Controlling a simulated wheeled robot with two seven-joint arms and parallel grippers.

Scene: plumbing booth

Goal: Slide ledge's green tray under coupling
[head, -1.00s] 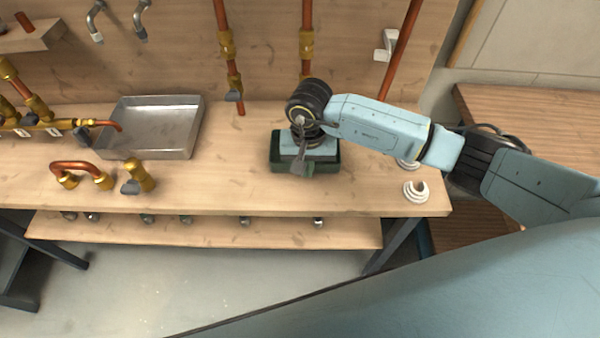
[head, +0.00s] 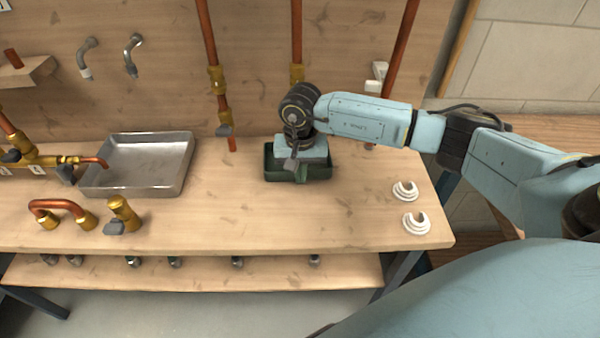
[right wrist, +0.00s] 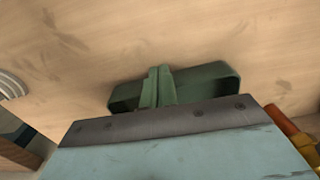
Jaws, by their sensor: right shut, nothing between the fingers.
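The dark green tray (head: 320,172) stands on the wooden ledge near the back wall, below the middle copper pipe. The brass coupling on that pipe (head: 297,73) is just above and behind my right wrist, which hides the pipe's lower end. My right gripper (head: 296,168) points down at the tray, shut and holding nothing. In the right wrist view, the shut fingers (right wrist: 157,86) overlap the green tray (right wrist: 215,82); I cannot tell whether they touch its wall. My left gripper is not in view.
A grey metal pan (head: 140,165) stands left on the ledge, with a copper elbow (head: 60,207) and brass valve (head: 122,213) in front. Two white clips (head: 416,223) lie at the right end. The ledge's middle front is clear. A lower shelf (head: 190,272) runs below.

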